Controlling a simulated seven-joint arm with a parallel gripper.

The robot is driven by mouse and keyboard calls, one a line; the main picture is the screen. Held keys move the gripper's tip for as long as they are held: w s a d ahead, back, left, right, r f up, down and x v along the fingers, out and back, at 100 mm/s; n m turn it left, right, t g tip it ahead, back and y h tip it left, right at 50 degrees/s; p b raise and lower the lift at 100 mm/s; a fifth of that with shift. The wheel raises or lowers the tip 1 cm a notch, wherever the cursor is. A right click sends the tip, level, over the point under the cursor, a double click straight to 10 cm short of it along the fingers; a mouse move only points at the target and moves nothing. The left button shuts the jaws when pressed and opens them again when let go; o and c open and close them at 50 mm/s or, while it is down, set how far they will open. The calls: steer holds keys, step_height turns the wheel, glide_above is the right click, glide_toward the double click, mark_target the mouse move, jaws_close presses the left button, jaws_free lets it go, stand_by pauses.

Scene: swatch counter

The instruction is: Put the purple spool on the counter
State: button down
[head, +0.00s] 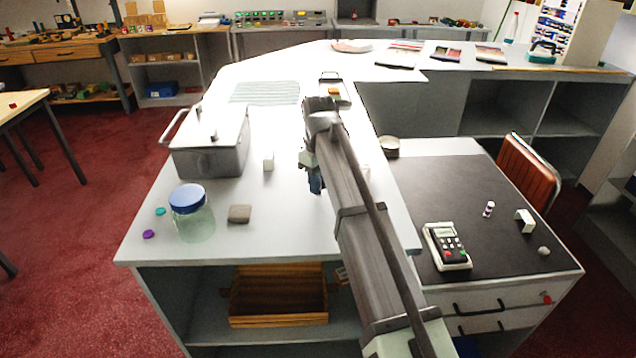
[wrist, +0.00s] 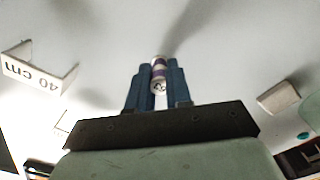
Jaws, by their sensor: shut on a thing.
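My gripper (head: 315,184) is over the pale counter (head: 300,215), its blue fingers pointing down. In the wrist view my gripper (wrist: 160,88) is shut on the purple spool (wrist: 159,72), a small white cylinder with purple bands between the fingertips. The arm and fingers hide the held spool in the head view. I cannot tell whether the spool touches the counter. A similar small white and purple cylinder (head: 488,209) stands on the dark desk top at the right.
A "40 cm" card (wrist: 38,68) shows in the wrist view. A calculator-like device (head: 447,246) lies right.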

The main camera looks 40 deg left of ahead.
steer(key=shift+f, duration=0.3)
steer(key=c, duration=1)
jaws_free()
steer(key=shift+c, duration=0.2)
steer(key=shift+r, duration=0.15)
step_height(320, 180, up, 12)
